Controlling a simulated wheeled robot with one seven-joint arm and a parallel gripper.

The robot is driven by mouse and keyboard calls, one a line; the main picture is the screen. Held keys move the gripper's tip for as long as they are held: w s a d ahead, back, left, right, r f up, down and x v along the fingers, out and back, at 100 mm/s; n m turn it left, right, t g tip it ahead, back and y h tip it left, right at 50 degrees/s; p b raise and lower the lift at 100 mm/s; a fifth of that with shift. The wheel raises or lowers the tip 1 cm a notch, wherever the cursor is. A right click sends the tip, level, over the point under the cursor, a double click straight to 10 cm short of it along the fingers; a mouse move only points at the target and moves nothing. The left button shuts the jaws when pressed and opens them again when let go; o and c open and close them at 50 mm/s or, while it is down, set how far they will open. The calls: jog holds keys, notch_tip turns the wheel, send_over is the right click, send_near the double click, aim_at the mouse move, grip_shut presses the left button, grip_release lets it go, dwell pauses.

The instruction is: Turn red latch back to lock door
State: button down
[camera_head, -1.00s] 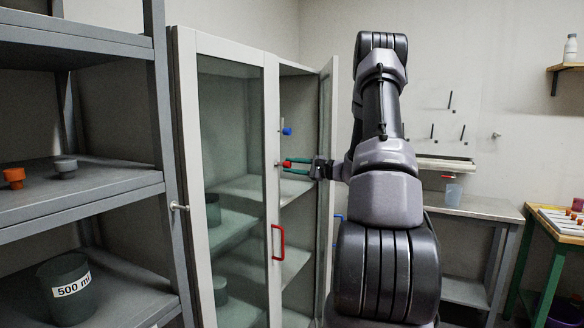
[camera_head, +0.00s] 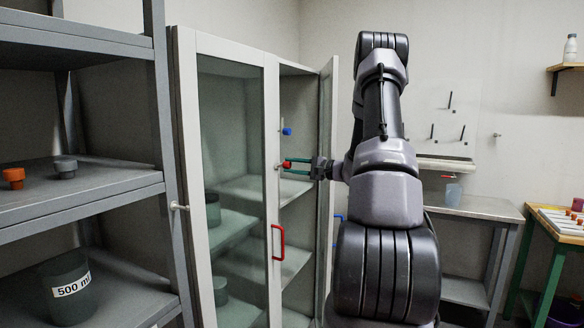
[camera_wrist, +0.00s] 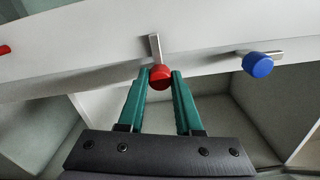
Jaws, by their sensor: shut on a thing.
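The red latch (camera_head: 286,165) sits on the white front frame of the glass cabinet, beside the left glass door (camera_head: 232,180). In the wrist view its red knob (camera_wrist: 160,77) is between the green fingertips, with its metal bar (camera_wrist: 155,46) reaching upward across the white frame. My gripper (camera_head: 287,166) is shut on the red knob, one finger on each side; it also shows in the wrist view (camera_wrist: 161,75). The left door appears closed and carries a red handle (camera_head: 279,242). The right door (camera_head: 326,160) stands open.
A blue latch (camera_head: 287,131) is just above the red one, and shows to its right in the wrist view (camera_wrist: 258,64). A grey shelf rack (camera_head: 90,190) stands close on the left. My arm covers part of the open door's side.

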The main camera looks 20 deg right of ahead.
jog(key=shift+f, duration=0.1)
jog(key=c, duration=0.6)
grip_release()
jog(key=shift+s+d, duration=0.1)
jog(key=v, duration=1)
jog(key=shift+s+d, duration=0.2)
jog(key=shift+s, duration=0.1)
